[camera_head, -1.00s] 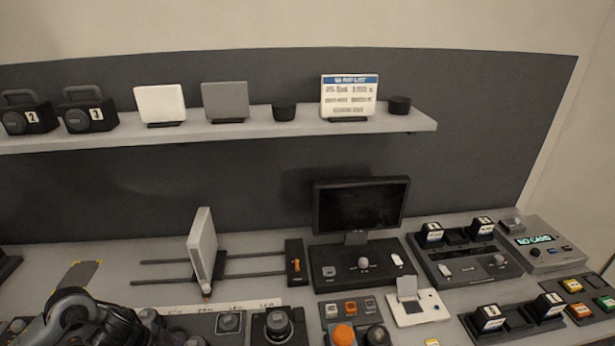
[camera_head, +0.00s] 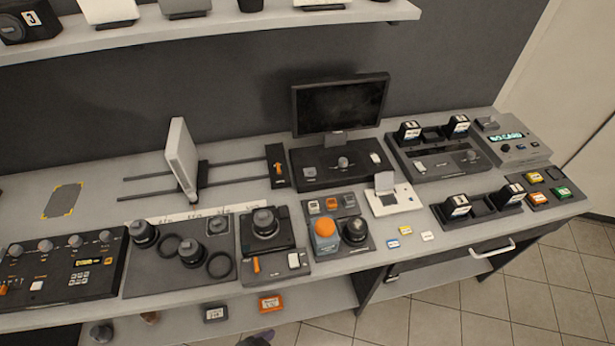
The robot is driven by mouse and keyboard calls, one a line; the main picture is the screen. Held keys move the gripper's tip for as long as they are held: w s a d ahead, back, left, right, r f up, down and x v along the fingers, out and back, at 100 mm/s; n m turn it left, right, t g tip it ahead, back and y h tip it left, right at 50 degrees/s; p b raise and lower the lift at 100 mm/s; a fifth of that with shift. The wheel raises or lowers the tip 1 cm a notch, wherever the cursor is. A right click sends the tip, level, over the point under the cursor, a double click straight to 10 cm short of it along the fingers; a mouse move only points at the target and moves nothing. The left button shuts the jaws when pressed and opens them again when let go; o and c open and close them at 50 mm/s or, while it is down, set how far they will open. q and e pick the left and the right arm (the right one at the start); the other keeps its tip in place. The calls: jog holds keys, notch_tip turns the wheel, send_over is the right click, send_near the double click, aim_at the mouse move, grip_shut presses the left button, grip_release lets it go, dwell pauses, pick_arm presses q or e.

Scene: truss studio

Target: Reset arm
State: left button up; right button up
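Neither of my grippers can be made out in the head view. A small dark shape (camera_head: 257,338) shows at the bottom edge, too cut off to tell what it is. The grey desk (camera_head: 95,176) is unobstructed by my arms. On it stand a dark monitor (camera_head: 340,104), a white upright panel (camera_head: 181,160) on two rails, and a black board with lenses and rings (camera_head: 178,262).
A mixer panel (camera_head: 62,268) lies at the left. A joystick box (camera_head: 266,245), an orange-button box (camera_head: 327,239) and card docks (camera_head: 447,153) line the desk. A wall shelf (camera_head: 235,24) hangs above. A lower shelf (camera_head: 310,295) holds small boxes. Tiled floor (camera_head: 470,310) is clear at right.

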pick_arm(q)
jog(key=s+a+r+n+g+y, duration=0.1)
jog(key=s+a+r+n+y, duration=0.15)
jog(key=a, duration=0.45)
jog(key=s+a+r+n+g+y, duration=0.1)
jog(key=s+a+r+y, duration=0.2)
jog(key=a, duration=0.4)
notch_tip(320, 180, up, 21)
jog(key=w+y+p, duration=0.1)
jog(key=p, duration=2)
jog(key=shift+w+a, duration=0.15)
jog(key=shift+w, duration=0.15)
